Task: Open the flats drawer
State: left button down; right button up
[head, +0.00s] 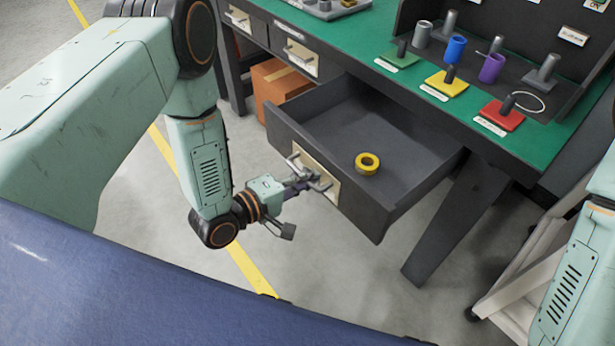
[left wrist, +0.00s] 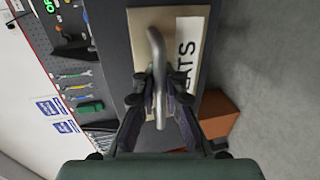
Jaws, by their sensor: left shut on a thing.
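The flats drawer (head: 420,185) is pulled well out from under the green-topped workbench in the head view. A yellow ring (head: 367,163), like a roll of tape, lies inside it. The drawer front carries a pale plate with a metal bar handle (left wrist: 157,60), and a label ending in "ATS" shows in the left wrist view. My left gripper (head: 318,182) is shut on the handle, with its fingers on both sides of the bar in the left wrist view (left wrist: 160,92). My right gripper is not in view; only part of that arm shows at the right edge.
Two closed drawers (head: 301,58) sit left of the open one. A cardboard box (head: 280,84) stands under the bench. A pale wheeled frame (head: 530,270) stands at right.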

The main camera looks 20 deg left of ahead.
pick_arm(q)
jog(key=shift+w+a+r, duration=0.1)
jog(key=shift+w+r, duration=0.1)
jog(key=c, duration=1.7)
grip_release()
jog(key=shift+s+f, duration=0.1)
jog(key=shift+s, duration=0.15)
jog(key=v, duration=1.1)
jog(key=shift+s+a, duration=0.2)
jog(key=shift+s, duration=0.1)
